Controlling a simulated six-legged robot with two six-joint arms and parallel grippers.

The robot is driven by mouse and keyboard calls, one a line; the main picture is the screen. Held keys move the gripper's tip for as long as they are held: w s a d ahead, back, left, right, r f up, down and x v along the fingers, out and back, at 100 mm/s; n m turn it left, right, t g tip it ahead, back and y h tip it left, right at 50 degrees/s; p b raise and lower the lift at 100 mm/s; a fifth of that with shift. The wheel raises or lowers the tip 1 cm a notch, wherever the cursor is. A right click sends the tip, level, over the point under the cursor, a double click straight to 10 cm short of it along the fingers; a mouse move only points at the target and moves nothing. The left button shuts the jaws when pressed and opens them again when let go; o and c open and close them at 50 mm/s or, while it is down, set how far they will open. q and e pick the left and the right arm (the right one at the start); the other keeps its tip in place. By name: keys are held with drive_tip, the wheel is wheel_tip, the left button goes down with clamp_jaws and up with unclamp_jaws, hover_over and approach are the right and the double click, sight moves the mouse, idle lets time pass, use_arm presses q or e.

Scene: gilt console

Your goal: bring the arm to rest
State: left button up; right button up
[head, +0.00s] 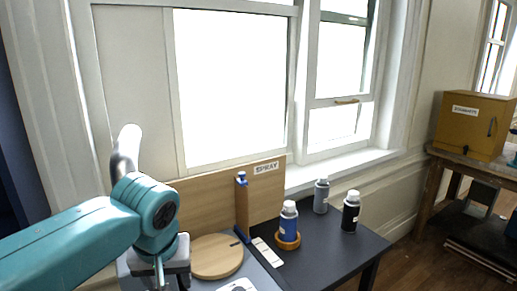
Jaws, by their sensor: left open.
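My left arm, teal, reaches in from the left. My left gripper (160,274) points down at the bottom of the head view, just left of a round wooden disc (217,257). It is open, and I see nothing between its fingers; its tips are partly cut off by the lower edge. My right gripper is not in view.
A dark table (335,262) holds a blue can (288,226) in an orange ring (288,241), a grey can (321,197) and a black can (350,214). A wooden panel labelled SPRAY (266,195) stands behind. A yellow cabinet (470,127) sits on a bench at right.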

use_arm(q)
drive_tip(key=s+d+f+m+g+h, duration=0.1)
drive_tip(key=d+f+h, duration=0.1)
drive_tip(key=f, duration=1.2)
drive_tip(key=s+d+f+m+g+h, duration=0.1)
drive_tip(key=d+f, duration=0.2)
drive_tip(key=f, duration=1.1)
drive_tip(key=s+f+n+h, duration=0.1)
drive_tip(key=s+f+h, duration=0.1)
drive_tip(key=s+f, duration=1.4)
drive_tip(key=shift+s+a+n+g, duration=0.2)
drive_tip(key=shift+s+n+g, duration=0.2)
drive_tip(key=shift+s, duration=0.3)
